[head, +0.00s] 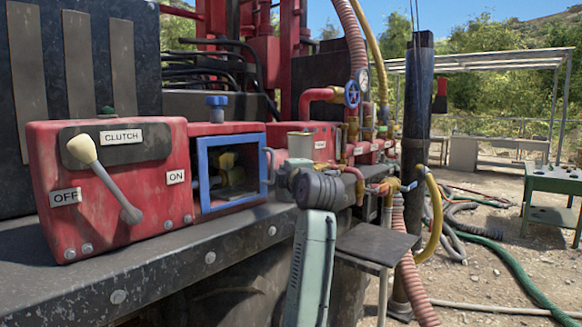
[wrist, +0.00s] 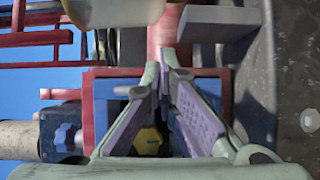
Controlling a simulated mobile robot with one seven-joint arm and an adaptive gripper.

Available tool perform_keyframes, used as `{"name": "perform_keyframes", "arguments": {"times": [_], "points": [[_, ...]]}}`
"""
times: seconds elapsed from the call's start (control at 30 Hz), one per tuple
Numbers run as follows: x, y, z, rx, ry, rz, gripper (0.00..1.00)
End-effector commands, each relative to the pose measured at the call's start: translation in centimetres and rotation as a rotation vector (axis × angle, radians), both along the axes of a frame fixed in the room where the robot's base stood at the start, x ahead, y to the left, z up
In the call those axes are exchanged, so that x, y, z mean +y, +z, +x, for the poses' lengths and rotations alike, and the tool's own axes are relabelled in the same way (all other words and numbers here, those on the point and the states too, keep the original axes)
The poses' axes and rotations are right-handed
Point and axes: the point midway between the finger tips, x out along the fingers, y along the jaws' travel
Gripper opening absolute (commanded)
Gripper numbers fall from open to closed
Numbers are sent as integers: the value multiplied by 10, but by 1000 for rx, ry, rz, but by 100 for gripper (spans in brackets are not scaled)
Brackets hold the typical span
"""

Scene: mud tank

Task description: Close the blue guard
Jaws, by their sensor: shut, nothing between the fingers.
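The blue guard (head: 202,180) is a rectangular blue frame around the opening of a red box, with a handle (head: 268,165) on its right side. A brass-coloured fitting (head: 229,172) shows inside. I cannot tell exactly how far the guard stands open. My gripper (head: 283,180) is just right of the handle, mostly hidden by my own wrist. In the wrist view my gripper (wrist: 162,64) is shut and empty, its fingertips together in front of the opening. A blue edge (wrist: 110,88) of the guard shows beside the fingers; the rest is partly hidden behind them. Contact cannot be told.
A red clutch box (head: 120,215) with a white-knobbed lever (head: 105,175) stands at left. A blue knob (head: 217,108) sits above the opening. A pale can (head: 300,147) and red pipes stand close behind my gripper. A dark metal ledge (head: 190,245) runs below.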

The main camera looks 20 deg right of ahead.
Motion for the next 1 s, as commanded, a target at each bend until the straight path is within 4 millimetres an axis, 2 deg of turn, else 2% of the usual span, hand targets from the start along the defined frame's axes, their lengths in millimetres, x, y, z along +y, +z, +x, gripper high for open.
{"name": "perform_keyframes", "arguments": {"times": [0.3,1.0], "points": [[5,0,17,2,1,-1,0],[10,0,19,1,6,-1,0]]}}
